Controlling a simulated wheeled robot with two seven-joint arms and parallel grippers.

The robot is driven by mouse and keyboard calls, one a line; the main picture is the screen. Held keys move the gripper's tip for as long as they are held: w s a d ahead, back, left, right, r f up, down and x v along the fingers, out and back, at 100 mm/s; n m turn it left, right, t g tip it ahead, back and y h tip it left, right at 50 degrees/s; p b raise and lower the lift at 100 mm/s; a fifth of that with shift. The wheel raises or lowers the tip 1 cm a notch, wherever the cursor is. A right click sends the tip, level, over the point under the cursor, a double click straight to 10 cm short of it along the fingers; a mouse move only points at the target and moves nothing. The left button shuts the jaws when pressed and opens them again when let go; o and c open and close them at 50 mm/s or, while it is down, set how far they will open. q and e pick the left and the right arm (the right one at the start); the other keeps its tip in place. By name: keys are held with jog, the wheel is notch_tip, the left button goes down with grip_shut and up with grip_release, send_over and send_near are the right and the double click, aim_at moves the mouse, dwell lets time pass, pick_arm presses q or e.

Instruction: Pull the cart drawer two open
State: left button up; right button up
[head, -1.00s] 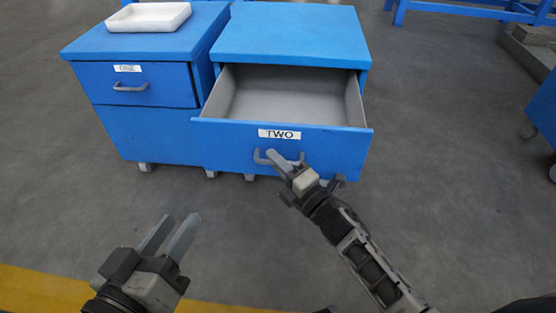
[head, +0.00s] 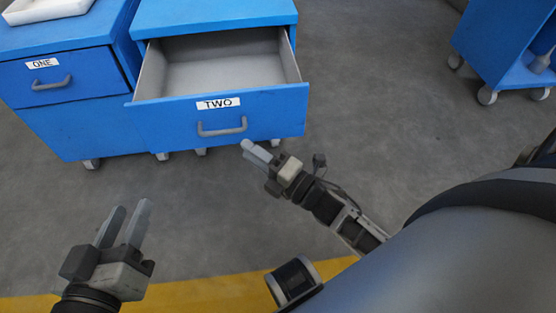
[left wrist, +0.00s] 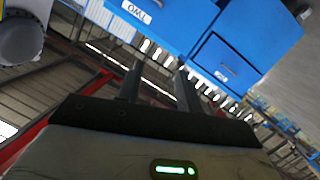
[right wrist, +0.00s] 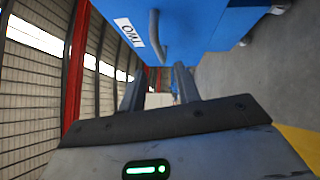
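Drawer two (head: 260,113), blue with a grey inside and a "TWO" label, stands well out of its cart (head: 215,14). The drawer looks empty. Its grey bar handle (head: 222,130) is free; it also shows in the right wrist view (right wrist: 155,36). My right gripper (head: 250,150) is open and empty, just below and right of the handle, apart from it. My left gripper (head: 130,209) is open and empty over the floor, in front of the carts and lower left of drawer two.
Cart one (head: 65,120) stands to the left with its drawer shut and a white tray (head: 45,9) on top. Another blue wheeled cart (head: 505,50) stands at the upper right. The grey floor between is clear, with a yellow stripe (head: 215,290) near me.

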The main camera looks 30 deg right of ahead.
pick_arm(q)
jog(key=shift+s+a+f+y+p, duration=0.2)
jog(key=shift+f+y+p, duration=0.15)
jog(key=shift+f, duration=0.1)
pick_arm(e)
jog(key=r+v, duration=0.1)
jog(key=v, duration=0.5)
jog(key=shift+s+d+f, duration=0.2)
jog(key=shift+s+f, duration=0.2)
jog(key=shift+f, duration=0.1)
pick_arm(q)
jog(key=shift+r, duration=0.1)
